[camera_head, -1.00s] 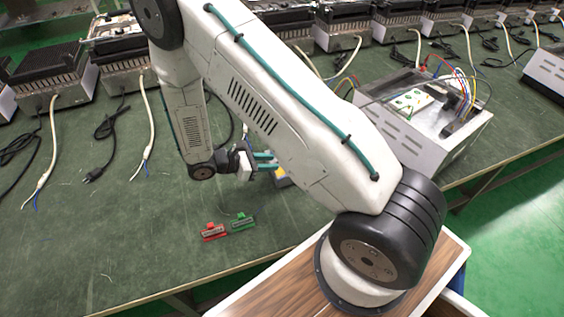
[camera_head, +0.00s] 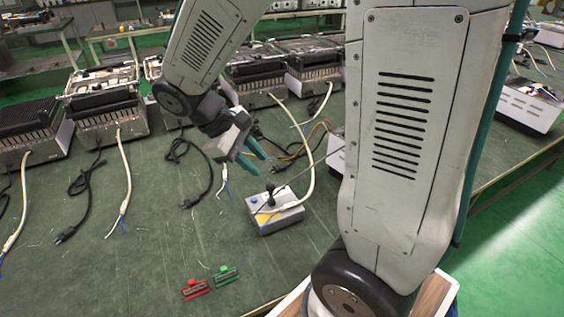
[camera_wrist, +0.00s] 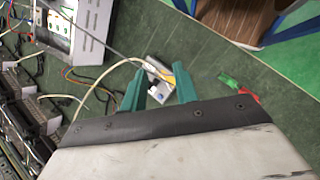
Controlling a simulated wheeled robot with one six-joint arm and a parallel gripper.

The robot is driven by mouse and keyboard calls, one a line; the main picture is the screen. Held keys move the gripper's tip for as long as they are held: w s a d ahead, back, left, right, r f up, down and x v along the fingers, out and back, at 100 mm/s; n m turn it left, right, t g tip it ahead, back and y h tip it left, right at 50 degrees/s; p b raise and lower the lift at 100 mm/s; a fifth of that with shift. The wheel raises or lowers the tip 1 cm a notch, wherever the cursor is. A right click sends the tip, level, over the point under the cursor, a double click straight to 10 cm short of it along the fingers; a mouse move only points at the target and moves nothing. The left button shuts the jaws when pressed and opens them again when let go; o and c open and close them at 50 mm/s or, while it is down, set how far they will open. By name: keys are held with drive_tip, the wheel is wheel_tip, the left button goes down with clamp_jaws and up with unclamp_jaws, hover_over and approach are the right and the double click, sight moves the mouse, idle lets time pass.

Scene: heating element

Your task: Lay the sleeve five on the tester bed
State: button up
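A white sleeved cable (camera_head: 311,165) runs from a heater unit and curves down to a small grey box (camera_head: 283,221). I take them for sleeve five and the tester bed; no number is readable. The cable's end lies over the yellow top of the box, beside a blue button and a black lever. My gripper (camera_head: 252,156) is above and behind the box, apart from it. In the wrist view its teal fingers (camera_wrist: 158,90) are spread with nothing between them; the box (camera_wrist: 157,72) and the curved cable (camera_wrist: 115,66) show beyond the fingertips.
A red clip (camera_head: 195,289) and a green clip (camera_head: 226,276) lie on the green bench near its front edge. Several heater units (camera_head: 110,118) with loose cords line the back. A white wired instrument (camera_wrist: 75,25) shows in the wrist view.

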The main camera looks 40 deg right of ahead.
drive_tip(key=s+a+r+m+t+y, duration=0.2)
drive_tip(key=s+r, duration=0.2)
drive_tip(key=s, duration=0.2)
drive_tip(key=s+a+r+m+t+y, duration=0.2)
drive_tip(key=s+r+m+t+y, duration=0.1)
drive_tip(key=s+r, duration=0.2)
drive_tip(key=shift+s, duration=1.25)
